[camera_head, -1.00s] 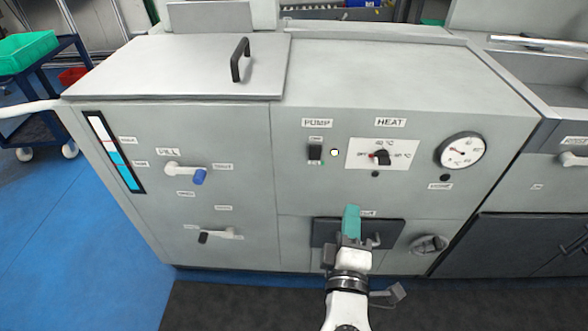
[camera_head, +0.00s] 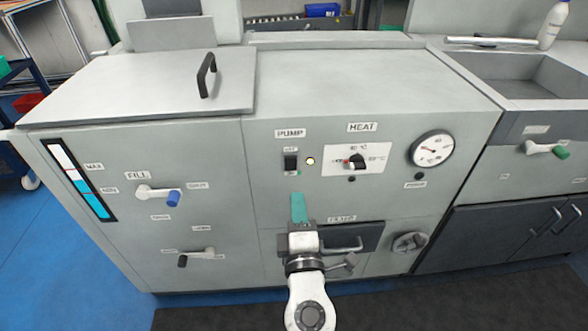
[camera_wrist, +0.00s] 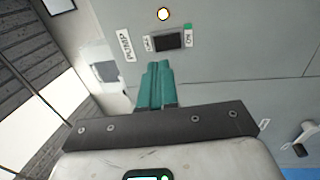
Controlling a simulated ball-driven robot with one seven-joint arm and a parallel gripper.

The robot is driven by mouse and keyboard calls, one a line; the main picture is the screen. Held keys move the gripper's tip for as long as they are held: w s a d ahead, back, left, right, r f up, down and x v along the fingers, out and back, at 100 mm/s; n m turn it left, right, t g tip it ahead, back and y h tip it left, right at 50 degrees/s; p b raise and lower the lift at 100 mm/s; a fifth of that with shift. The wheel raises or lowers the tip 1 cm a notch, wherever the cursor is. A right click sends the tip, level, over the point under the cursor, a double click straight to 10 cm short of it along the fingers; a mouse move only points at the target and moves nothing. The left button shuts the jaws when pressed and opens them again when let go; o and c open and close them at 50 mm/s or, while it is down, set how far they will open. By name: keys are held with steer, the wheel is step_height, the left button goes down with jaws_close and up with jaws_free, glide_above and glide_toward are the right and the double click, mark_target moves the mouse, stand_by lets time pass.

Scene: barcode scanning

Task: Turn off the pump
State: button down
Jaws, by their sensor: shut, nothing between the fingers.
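The pump switch (camera_head: 291,163) is a small black rocker under the PUMP label on the grey machine front. It also shows in the wrist view (camera_wrist: 168,41), with an OFF label at one end and a green-marked ON label at the other. My gripper (camera_head: 298,198) has teal fingers, closed together and empty. It points at the panel just below the switch. In the wrist view the fingertips (camera_wrist: 157,68) appear close to the switch; I cannot tell whether they touch the panel.
A heat dial (camera_head: 356,161) and round gauge (camera_head: 432,148) sit right of the switch. A dark filter drawer (camera_head: 352,237) is behind my gripper. Fill lever (camera_head: 158,193) and another lever (camera_head: 197,255) protrude at left. A sink unit (camera_head: 520,75) stands at right.

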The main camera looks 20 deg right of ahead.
mark_target(293, 160)
steer(key=x, duration=0.8)
steer(key=shift+w+d+p, duration=0.15)
steer(key=shift+w+p, duration=0.25)
steer(key=p, duration=0.2)
steer(key=r+g+p, duration=0.1)
steer(key=p, duration=0.1)
steer(key=shift+w+d+r, duration=0.1)
steer(key=shift+w+r, duration=0.1)
steer(key=shift+w, duration=0.1)
steer(key=shift+f+b, duration=0.3)
steer(key=shift+f, duration=0.1)
steer(key=shift+r, duration=0.1)
